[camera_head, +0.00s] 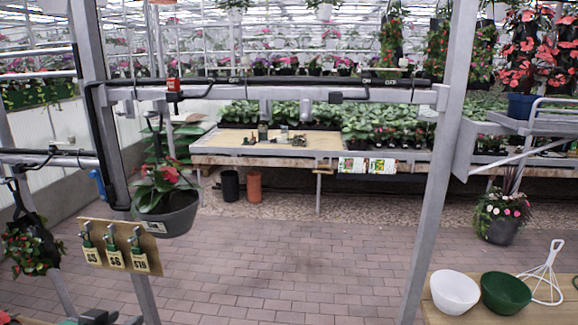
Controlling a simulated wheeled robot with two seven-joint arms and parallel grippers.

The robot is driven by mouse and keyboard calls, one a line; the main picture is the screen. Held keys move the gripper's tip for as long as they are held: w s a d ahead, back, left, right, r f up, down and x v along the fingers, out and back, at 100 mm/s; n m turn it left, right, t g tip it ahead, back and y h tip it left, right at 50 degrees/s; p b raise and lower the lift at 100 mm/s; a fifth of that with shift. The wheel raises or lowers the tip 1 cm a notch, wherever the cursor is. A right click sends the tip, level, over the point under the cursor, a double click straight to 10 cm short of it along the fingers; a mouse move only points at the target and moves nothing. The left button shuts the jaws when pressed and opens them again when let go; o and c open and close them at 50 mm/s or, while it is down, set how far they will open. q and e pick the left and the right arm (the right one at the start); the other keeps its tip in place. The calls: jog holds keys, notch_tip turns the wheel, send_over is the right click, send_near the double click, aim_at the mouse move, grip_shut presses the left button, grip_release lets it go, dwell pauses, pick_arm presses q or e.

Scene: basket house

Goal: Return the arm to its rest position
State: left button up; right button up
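A small part of my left gripper (97,317) shows at the bottom left edge, dark and mostly cut off by the frame. Its fingers are not clear enough to tell whether they are open or shut, and I see nothing held. It is low in the picture, below the wooden board with price tags (92,240). My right gripper is not in view.
A grey metal frame (432,190) stands across the view. A potted plant (170,218) hangs at its left, another plant (30,245) farther left. A white bowl (453,293) and green bowl (505,293) sit on a table at bottom right. The brick floor (290,265) between is clear.

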pick_arm(q)
jog(key=s+d+f+m+g, duration=0.1)
jog(key=s+d+f+g, duration=0.35)
jog(key=s+f, duration=0.7)
jog(key=s+d+f+g, duration=0.4)
jog(key=s+d+f, duration=0.2)
jog(key=s+f, duration=0.55)
notch_tip(320, 180, down, 34)
jog(key=g, duration=0.2)
jog(key=s+a+f, duration=0.1)
jog(key=s+f, duration=0.8)
jog(key=s+a+f, duration=0.2)
jog(key=s+f, duration=0.7)
jog(key=shift+s+a+f+m+g, duration=0.2)
jog(key=shift+s+a+m+g, duration=0.1)
jog(key=shift+g, duration=0.15)
jog(key=shift+w+d, duration=0.1)
